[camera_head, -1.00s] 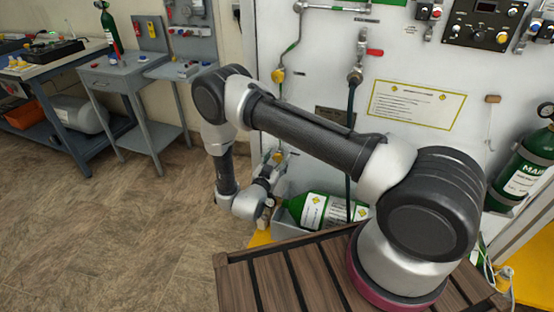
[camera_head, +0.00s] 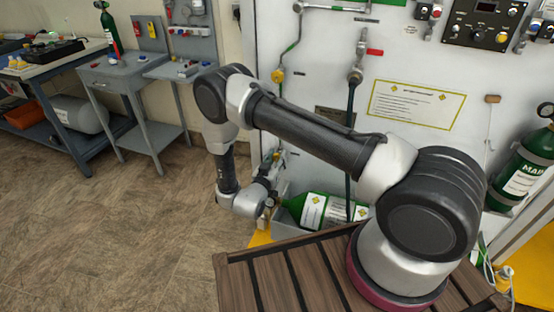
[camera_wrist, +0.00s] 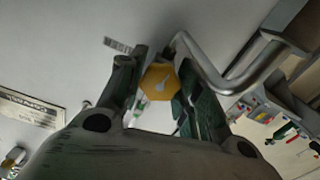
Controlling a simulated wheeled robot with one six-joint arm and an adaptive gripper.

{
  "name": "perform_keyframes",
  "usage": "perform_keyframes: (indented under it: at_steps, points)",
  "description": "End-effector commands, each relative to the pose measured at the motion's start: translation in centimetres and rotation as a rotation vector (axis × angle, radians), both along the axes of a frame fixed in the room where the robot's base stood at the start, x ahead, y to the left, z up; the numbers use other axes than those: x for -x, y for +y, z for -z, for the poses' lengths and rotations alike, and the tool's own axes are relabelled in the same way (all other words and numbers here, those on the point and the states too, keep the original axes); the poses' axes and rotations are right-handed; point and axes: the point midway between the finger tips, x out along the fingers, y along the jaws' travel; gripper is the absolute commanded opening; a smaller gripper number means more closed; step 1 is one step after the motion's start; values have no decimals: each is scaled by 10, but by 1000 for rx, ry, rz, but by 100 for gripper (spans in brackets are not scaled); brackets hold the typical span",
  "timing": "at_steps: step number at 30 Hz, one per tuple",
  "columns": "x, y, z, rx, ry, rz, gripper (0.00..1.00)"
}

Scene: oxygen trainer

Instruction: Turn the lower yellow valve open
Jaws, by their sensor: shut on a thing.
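The lower yellow valve (camera_wrist: 159,84) is a small six-sided knob with a pale pointer mark on its face. It sits between the two dark fingers of my gripper (camera_wrist: 161,93) in the wrist view, with a finger on each side. My gripper is shut on it. A bent metal pipe (camera_wrist: 215,78) runs from beside the valve to the right. In the head view the lower valve (camera_head: 277,156) shows only as a small yellow patch on the panel, partly hidden by my gripper and wrist.
An upper yellow valve (camera_head: 278,76) is on the white panel (camera_head: 320,60) above. A green cylinder (camera_head: 322,209) lies low beside my wrist. A dark hose (camera_head: 350,130) hangs to the right. Grey workbenches (camera_head: 130,85) stand at left, with open floor (camera_head: 120,235) before them.

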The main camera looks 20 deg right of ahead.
Motion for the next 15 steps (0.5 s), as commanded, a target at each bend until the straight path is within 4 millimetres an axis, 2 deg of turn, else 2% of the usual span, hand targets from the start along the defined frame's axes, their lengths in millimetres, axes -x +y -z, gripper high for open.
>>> perform_keyframes:
  at_steps: [5,13,14,15]
  points:
    - [0,0,0,92,67,0,10]
    - [0,0,0,98,71,0,10]
    - [0,0,0,98,71,0,37]
    - [0,0,0,98,71,0,45]
